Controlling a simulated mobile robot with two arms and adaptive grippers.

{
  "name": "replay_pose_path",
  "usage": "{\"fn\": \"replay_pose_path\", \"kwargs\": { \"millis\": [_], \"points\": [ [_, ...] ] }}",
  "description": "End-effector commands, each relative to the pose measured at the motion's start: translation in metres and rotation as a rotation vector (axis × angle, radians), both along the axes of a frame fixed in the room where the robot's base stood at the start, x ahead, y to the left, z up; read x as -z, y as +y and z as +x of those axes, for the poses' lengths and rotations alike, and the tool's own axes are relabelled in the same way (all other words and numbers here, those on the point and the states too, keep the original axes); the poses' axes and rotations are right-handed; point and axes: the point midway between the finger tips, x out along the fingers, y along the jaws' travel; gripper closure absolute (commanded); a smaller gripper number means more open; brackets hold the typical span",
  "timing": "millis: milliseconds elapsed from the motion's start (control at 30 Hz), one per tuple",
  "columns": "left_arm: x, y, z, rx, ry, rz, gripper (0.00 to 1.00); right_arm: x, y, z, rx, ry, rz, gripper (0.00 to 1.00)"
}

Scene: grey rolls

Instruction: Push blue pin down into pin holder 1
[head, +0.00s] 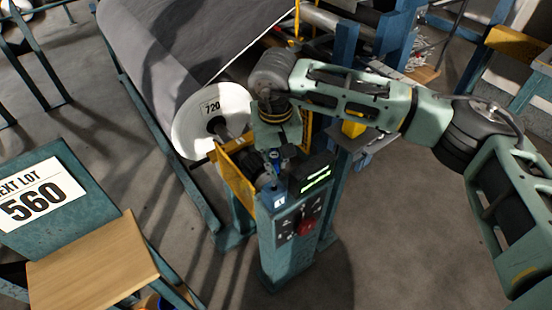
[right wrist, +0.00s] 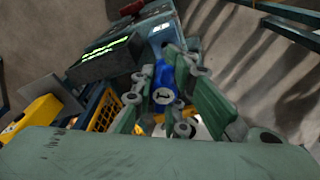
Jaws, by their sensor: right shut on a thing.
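The blue pin (right wrist: 165,82) shows between the fingers of my right gripper (right wrist: 168,98) in the right wrist view, with a round pale "1" mark on its end. In the head view the right gripper (head: 275,162) points down over the top of the teal post, and a bit of the blue pin (head: 274,154) shows between its fingers. The gripper is shut on the pin. A small blue-and-white label (head: 279,201) below it is likely that of pin holder 1. The fingers hide the holder's opening, so I cannot tell how deep the pin sits. My left gripper is not in view.
The teal control post (head: 285,255) has a green-lit display (head: 316,180) and a red button (head: 305,227). A yellow mesh guard (head: 237,178) and a grey roll with a white "720" disc (head: 190,128) stand close by. A wooden-topped stand (head: 95,262) is at left.

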Motion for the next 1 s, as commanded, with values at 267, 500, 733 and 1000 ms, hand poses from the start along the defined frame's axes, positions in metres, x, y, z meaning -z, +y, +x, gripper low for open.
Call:
{"fn": "replay_pose_path", "kwargs": {
  "millis": [267, 500, 733, 1000],
  "points": [
    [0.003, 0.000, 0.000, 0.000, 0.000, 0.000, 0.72, 0.003, 0.000, 0.000, 0.000, -0.001, 0.000, 1.00],
    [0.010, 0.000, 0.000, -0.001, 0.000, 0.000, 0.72, 0.011, 0.000, 0.000, 0.000, -0.001, 0.000, 1.00],
    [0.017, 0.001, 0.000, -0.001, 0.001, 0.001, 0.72, 0.018, 0.000, 0.000, 0.000, -0.001, 0.000, 1.00],
    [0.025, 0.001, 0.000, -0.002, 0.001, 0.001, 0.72, 0.026, 0.000, 0.000, 0.000, -0.001, 0.000, 1.00]
  ]
}}
